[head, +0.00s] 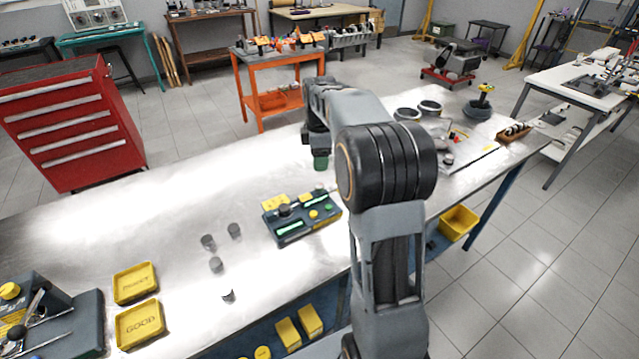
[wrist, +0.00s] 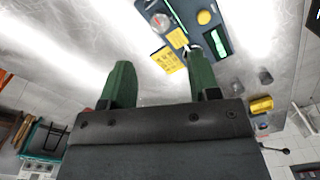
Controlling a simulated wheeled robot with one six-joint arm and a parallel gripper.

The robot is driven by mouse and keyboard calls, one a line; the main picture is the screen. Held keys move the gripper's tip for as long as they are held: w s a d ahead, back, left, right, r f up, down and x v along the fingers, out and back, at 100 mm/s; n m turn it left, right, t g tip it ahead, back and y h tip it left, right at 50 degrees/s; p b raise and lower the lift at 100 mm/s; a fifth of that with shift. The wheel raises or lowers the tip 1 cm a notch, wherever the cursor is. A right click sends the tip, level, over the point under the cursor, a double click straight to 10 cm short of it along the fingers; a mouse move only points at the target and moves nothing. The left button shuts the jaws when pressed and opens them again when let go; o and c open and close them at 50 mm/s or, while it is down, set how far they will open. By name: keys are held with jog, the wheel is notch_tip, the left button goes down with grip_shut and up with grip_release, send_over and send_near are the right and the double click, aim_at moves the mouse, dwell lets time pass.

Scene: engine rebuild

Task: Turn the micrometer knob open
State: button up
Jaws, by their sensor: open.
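My gripper (head: 320,162) is above the steel bench, near the back edge of a dark gauge box (head: 322,229). In the wrist view my gripper (wrist: 160,82) shows two green fingers spread apart with nothing between them. The box (wrist: 222,42) lies beyond the fingertips there, with a round grey knob (wrist: 160,22), a yellow button (wrist: 204,17) and green displays. A dark fixture (head: 85,325) with a yellow knob (head: 10,291) and metal rods stands at the bench's near left corner. I cannot tell for certain which part is the micrometer knob.
Several small grey cylinders (head: 216,264) stand left of the box. Two yellow trays, one marked GOOD (head: 140,324), lie between them and the fixture. Rings (head: 430,107) and other parts lie at the far right end. The bench's back left area is clear.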

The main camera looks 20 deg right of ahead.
aim_at(320, 185)
notch_tip(320, 185, down, 10)
jog(key=shift+r, duration=0.2)
dwell(0.3)
jog(key=c, duration=0.9)
